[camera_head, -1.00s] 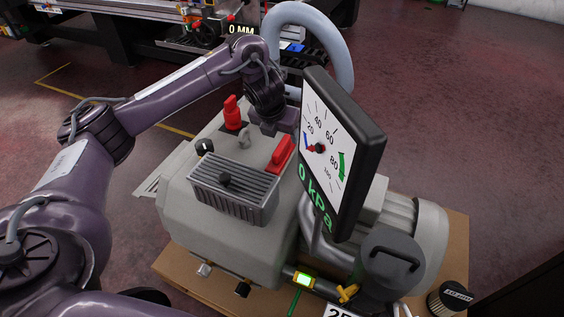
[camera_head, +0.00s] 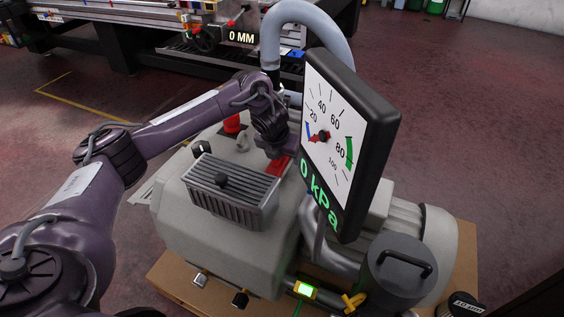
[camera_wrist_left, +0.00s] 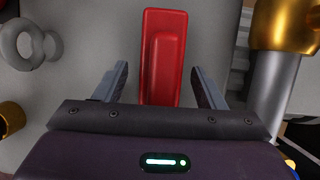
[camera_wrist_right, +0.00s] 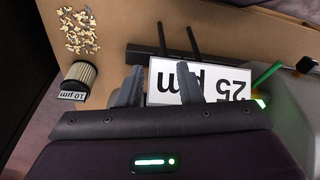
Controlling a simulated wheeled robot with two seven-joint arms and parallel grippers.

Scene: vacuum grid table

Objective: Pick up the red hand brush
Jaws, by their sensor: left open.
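The red hand brush (camera_head: 279,165) lies on top of the grey pump housing, just left of the gauge, partly hidden by my left gripper in the head view. In the left wrist view the brush (camera_wrist_left: 162,55) points away from me, with a raised red ridge along it. My left gripper (camera_wrist_left: 160,70) is open, one finger on each side of the brush's near end, with gaps on both sides. In the right wrist view my right gripper (camera_wrist_right: 159,68) is open over a white "25 µm" plate (camera_wrist_right: 205,82); the head view does not show it.
The tilted gauge (camera_head: 345,140) reading 0 kPa stands close right of my left gripper. A ribbed grey box (camera_head: 230,190) and a red knob (camera_head: 232,124) are nearby on the housing. A grey lifting eye (camera_wrist_left: 28,45) lies left of the brush.

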